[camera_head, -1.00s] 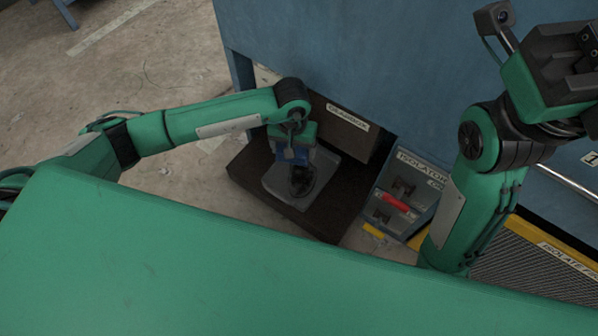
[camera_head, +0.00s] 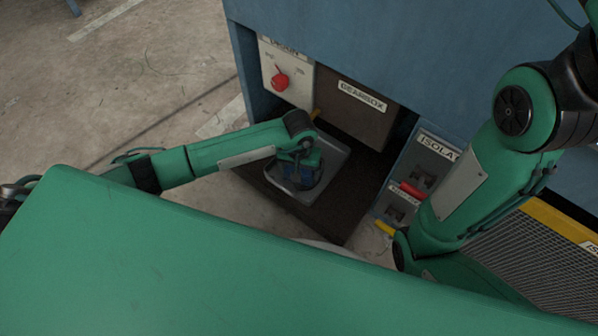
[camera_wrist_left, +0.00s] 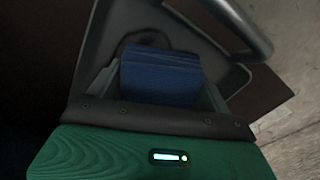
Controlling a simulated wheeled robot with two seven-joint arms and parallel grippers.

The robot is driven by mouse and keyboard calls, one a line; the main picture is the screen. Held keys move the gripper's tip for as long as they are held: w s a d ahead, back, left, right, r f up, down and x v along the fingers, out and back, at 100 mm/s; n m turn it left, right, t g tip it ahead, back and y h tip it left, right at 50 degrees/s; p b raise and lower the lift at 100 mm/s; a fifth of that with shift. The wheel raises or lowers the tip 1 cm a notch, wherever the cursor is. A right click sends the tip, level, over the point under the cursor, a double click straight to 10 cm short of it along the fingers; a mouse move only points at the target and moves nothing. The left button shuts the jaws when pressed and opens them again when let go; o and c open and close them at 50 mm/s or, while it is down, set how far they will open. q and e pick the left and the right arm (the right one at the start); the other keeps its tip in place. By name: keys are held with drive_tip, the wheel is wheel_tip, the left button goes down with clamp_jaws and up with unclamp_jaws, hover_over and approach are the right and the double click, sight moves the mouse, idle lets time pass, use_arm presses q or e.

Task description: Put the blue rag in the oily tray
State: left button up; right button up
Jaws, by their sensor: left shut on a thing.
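My left gripper (camera_head: 303,176) is shut on the blue rag (camera_wrist_left: 160,77), which hangs folded between its fingers in the left wrist view. In the head view only a little of the rag's blue shows under the gripper. The grey oily tray (camera_head: 336,160) is right below, with part of its floor hidden by my gripper and wrist. In the left wrist view the tray (camera_wrist_left: 190,38) surrounds the rag, and a dark ring-shaped stain shows behind it. I cannot tell whether the rag touches the tray floor. My right gripper is out of view.
The tray sits on a dark slab (camera_head: 345,215) below a box labelled GEARBOX (camera_head: 358,105). A panel with a red knob (camera_head: 281,81) is at the back left. An isolator panel (camera_head: 430,165) with a red handle stands to the right. Open concrete floor lies left.

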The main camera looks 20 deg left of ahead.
use_arm(q)
drive_tip(key=shift+f, duration=0.1)
drive_tip(key=shift+f, duration=0.1)
drive_tip(key=o, duration=0.9)
